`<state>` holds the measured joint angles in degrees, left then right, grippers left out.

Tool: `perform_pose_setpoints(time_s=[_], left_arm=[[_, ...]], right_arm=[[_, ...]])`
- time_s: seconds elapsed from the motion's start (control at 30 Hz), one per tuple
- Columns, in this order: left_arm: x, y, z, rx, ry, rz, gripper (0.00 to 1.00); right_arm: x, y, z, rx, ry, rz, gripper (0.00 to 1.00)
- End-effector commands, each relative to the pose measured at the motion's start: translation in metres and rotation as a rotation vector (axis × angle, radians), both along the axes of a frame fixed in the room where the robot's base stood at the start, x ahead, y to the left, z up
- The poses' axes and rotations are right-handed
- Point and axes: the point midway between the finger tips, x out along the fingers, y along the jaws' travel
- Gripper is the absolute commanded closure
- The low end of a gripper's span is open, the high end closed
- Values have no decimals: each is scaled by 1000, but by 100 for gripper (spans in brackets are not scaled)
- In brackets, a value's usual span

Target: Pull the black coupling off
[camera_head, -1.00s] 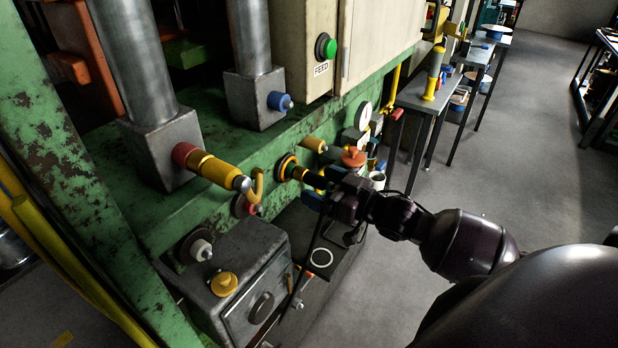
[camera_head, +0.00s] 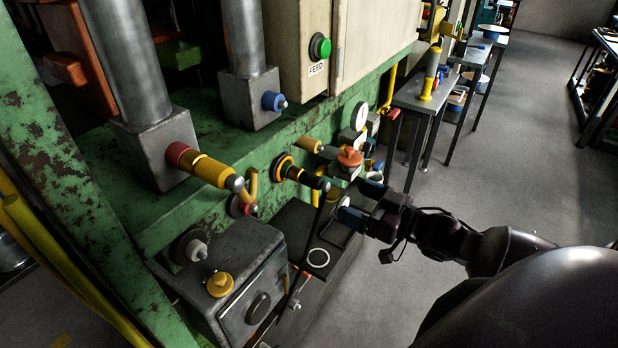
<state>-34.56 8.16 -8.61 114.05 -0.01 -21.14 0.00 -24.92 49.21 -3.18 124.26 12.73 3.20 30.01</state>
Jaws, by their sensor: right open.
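The black coupling (camera_head: 308,179) juts out from an orange-ringed port (camera_head: 284,166) on the front of the green machine, in the middle of the head view. It has a yellow-green band near the port and a greyish tip at its free end. It is still joined to the port. My right gripper (camera_head: 360,202) is open and empty to the right of the coupling's tip, with a clear gap between them. Its two blue-tipped fingers point toward the machine. My left gripper is not in view.
A yellow fitting with a red collar (camera_head: 207,168) sticks out left of the coupling. An orange knob (camera_head: 349,158) and a gauge (camera_head: 360,115) are beyond it. Open floor (camera_head: 450,200) lies to the right.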

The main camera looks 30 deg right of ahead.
Motion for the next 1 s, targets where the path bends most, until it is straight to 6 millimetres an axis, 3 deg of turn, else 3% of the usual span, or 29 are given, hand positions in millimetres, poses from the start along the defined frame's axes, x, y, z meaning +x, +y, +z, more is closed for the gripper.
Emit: perform_pose_setpoints(time_s=[0.17, 0.27, 0.47, 0.7, 0.83, 1.0], left_arm=[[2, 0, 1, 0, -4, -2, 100], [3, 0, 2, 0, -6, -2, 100], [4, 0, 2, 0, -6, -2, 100], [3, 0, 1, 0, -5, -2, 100], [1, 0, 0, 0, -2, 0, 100], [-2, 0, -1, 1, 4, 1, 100]], right_arm=[[-1, 0, -5, -2, 7, -12, 15], [-5, 0, -22, -9, 31, -49, 15], [-24, 7, -88, -55, 142, -185, 15], [-58, 40, -172, -125, 335, -311, 15], [-74, 61, -204, -154, 429, -343, 15], [-87, 82, -227, -179, 506, -355, 15]])
